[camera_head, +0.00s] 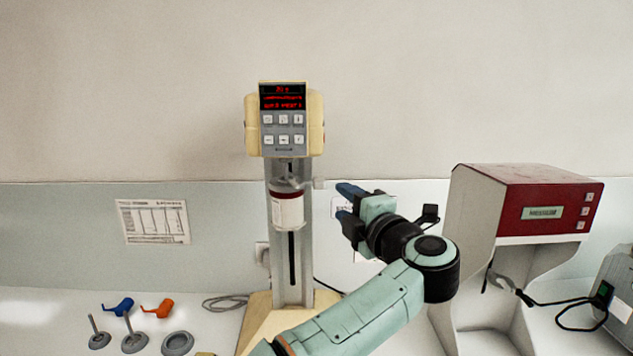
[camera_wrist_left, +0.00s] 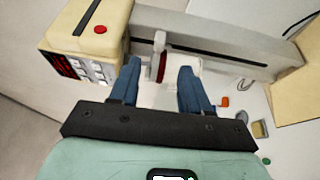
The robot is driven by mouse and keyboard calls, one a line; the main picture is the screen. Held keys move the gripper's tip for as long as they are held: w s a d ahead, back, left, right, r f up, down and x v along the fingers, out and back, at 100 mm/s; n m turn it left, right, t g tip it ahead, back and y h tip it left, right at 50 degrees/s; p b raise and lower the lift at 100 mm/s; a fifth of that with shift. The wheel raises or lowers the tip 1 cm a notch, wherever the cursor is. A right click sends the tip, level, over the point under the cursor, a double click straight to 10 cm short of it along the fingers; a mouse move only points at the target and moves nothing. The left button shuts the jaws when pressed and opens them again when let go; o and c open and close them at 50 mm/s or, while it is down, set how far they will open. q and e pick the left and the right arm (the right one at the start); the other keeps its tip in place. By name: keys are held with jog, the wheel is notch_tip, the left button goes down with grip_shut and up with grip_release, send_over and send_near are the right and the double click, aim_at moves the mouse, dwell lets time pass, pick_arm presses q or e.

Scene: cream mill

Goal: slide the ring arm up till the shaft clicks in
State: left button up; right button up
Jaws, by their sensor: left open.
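The cream mill's motor head (camera_head: 285,125), cream with a lit red display, sits on top of a grey slotted column (camera_head: 308,235). A white jar with a dark red lid (camera_head: 288,208) hangs in front of the column, just below the head. The ring arm (camera_head: 288,185) is at the jar's top, with a small grey knob (camera_head: 319,183) on its right. My left gripper (camera_head: 345,203) is open and empty, to the right of the jar. In the left wrist view the jar (camera_wrist_left: 158,94) and ring arm lie beyond and between the blue fingers. The shaft cannot be made out.
A red and white cabinet (camera_head: 522,205) stands at the right, with a grey box (camera_head: 617,285) beside it. Stands (camera_head: 135,342), a blue piece (camera_head: 119,306) and an orange piece (camera_head: 158,308) lie at the lower left. A cable (camera_head: 225,302) lies beside the mill's base.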

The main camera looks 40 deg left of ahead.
aim_at(323, 185)
pick_arm(q)
jog(key=p+x, duration=0.2)
jog(key=x, duration=0.9)
jog(key=shift+w+a+r+p, duration=0.1)
jog(key=shift+r+p, duration=0.05)
jog(key=shift+p, duration=0.2)
jog(key=shift+w+a, duration=0.3)
jog(key=shift+a, duration=0.2)
pick_arm(e)
jog(key=w+r, duration=0.1)
jog(key=r, duration=0.1)
jog(key=w+r, duration=0.2)
jog(key=shift+w+r, duration=0.1)
jog(key=shift+w, duration=0.2)
pick_arm(q)
jog(key=shift+s, duration=0.1)
grip_shut()
